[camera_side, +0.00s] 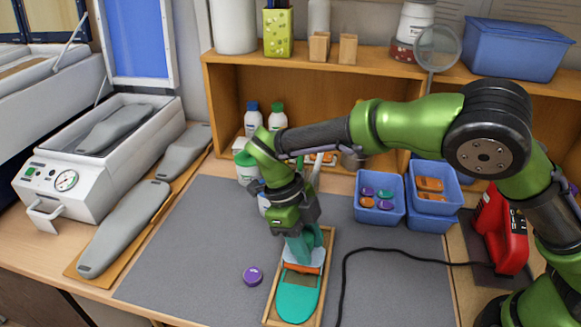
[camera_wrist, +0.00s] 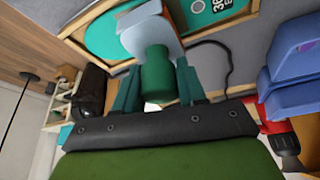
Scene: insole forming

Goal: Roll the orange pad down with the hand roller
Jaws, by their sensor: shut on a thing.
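My gripper (camera_side: 301,247) is shut on the green handle (camera_wrist: 156,75) of the hand roller, with a teal finger on each side. The roller's pale blue body (camera_wrist: 150,36) shows beyond the handle in the wrist view. The roller is over a teal insole (camera_side: 297,303) in a shallow wooden tray. An orange strip (camera_side: 302,268) shows just below the roller's pale body in the side view. I cannot tell whether it is the orange pad or whether the roller touches it. A brownish patch (camera_side: 299,279) lies on the insole in front of it.
A purple pad (camera_side: 252,276) lies on the grey mat left of the tray. A black cable (camera_side: 344,280) runs along the tray's right side to a red tool (camera_side: 502,232). Blue bins (camera_side: 380,213) stand behind right. Bottles (camera_side: 252,118) stand behind the arm.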

